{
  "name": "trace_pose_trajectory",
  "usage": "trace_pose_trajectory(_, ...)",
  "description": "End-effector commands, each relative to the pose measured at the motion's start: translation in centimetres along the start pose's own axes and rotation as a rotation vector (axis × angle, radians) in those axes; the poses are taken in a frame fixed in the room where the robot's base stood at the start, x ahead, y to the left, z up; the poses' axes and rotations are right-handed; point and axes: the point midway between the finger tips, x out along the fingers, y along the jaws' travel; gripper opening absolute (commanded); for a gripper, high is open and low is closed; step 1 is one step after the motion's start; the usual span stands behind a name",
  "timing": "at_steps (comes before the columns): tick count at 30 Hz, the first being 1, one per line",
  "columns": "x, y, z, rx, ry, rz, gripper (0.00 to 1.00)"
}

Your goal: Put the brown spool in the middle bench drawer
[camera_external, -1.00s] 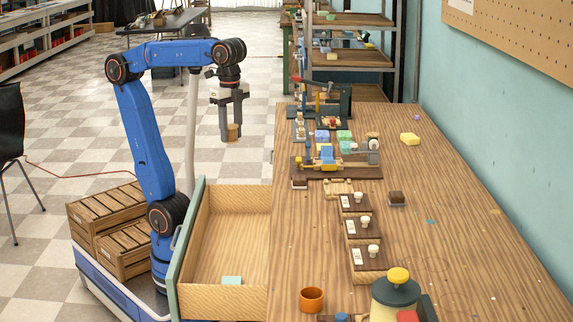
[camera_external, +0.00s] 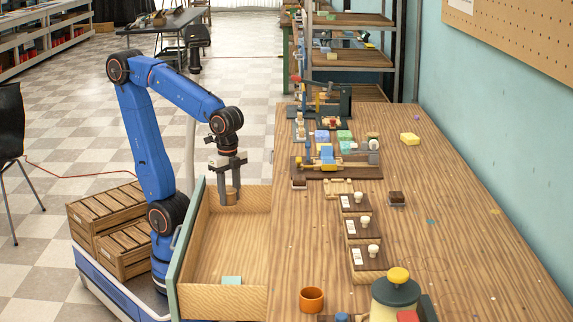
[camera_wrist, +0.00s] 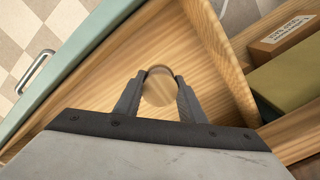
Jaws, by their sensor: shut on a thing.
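The brown spool (camera_external: 230,196) is between the fingers of my gripper (camera_external: 229,192), which is shut on it. They are at the far end of the open bench drawer (camera_external: 235,245), in line with its far wall. In the wrist view the round end of the spool (camera_wrist: 158,88) shows between my fingertips (camera_wrist: 158,95), with the wooden drawer floor (camera_wrist: 200,110) below. I cannot tell how high the spool is above the floor. A pale green block (camera_external: 232,281) lies at the drawer's near end.
The drawer's green front (camera_external: 186,240) and its handle (camera_wrist: 36,70) are on the left. The bench top (camera_external: 420,240) on the right holds several soaps, stamps and an orange cup (camera_external: 312,299). The drawer's middle is clear.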

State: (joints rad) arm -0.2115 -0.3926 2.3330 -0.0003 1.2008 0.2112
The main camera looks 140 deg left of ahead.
Motion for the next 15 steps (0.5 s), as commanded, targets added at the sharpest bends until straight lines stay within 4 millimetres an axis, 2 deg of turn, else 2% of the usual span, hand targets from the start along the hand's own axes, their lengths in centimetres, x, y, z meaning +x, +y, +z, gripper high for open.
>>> trace_pose_trajectory(3, 2.2, 0.0, 0.0, 0.0, -0.003, 0.001, 0.14)
trace_pose_trajectory(6, 3.5, 0.0, 0.0, 0.0, -0.002, 0.0, 0.14)
trace_pose_trajectory(15, 5.7, 0.0, 0.0, 0.0, -0.002, 0.0, 0.14)
